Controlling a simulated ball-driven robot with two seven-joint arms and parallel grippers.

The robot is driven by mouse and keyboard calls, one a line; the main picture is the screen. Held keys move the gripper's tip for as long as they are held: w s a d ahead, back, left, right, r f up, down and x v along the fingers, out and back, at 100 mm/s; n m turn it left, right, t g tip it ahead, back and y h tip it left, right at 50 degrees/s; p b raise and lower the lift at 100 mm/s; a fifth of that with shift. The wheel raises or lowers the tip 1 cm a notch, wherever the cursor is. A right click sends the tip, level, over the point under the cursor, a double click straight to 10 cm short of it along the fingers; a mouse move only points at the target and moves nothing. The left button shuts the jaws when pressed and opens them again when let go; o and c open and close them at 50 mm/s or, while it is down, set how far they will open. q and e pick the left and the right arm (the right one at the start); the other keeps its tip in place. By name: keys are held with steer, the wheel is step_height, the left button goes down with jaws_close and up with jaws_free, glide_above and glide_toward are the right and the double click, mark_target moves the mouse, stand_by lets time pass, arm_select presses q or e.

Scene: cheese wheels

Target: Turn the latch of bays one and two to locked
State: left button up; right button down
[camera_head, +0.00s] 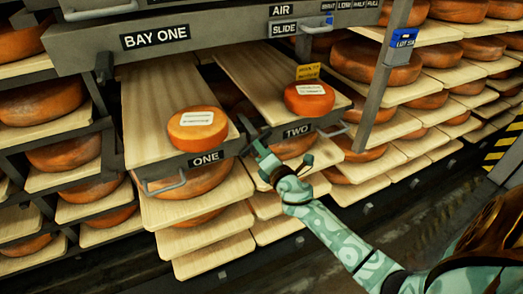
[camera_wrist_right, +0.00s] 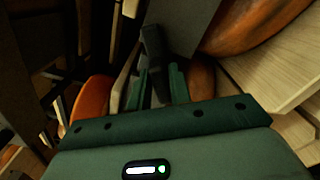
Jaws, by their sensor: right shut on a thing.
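Board ONE (camera_head: 142,105) and board TWO (camera_head: 247,80) are pulled out of the rack, each with an orange cheese wheel on it. My right gripper (camera_head: 262,152) is at the front gap between the two boards, left of the TWO plate. In the right wrist view, its green fingers (camera_wrist_right: 158,86) are shut on a dark lever (camera_wrist_right: 153,45), which looks like a latch. Its lock position cannot be told. Another dark piece (camera_head: 103,66) hangs at the left post beside bay one; whether it is a latch is unclear. My left gripper is not in view.
Metal handles (camera_head: 165,185) stick out at the board fronts. A yellow tag (camera_head: 308,72) stands behind the cheese on board TWO. Shelves of cheese wheels (camera_head: 35,108) fill both sides.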

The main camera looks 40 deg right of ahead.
steer(key=m, duration=0.3)
steer(key=shift+f+m, duration=0.15)
steer(key=shift+m, duration=1.05)
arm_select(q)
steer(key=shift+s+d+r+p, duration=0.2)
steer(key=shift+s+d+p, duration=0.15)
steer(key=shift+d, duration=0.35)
arm_select(e)
steer(key=shift+f+m, duration=0.1)
steer(key=shift+m, duration=0.4)
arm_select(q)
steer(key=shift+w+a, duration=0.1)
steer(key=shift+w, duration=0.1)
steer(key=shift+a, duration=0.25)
arm_select(e)
steer(key=c, duration=1.4)
jaws_free()
steer(key=shift+o, duration=0.2)
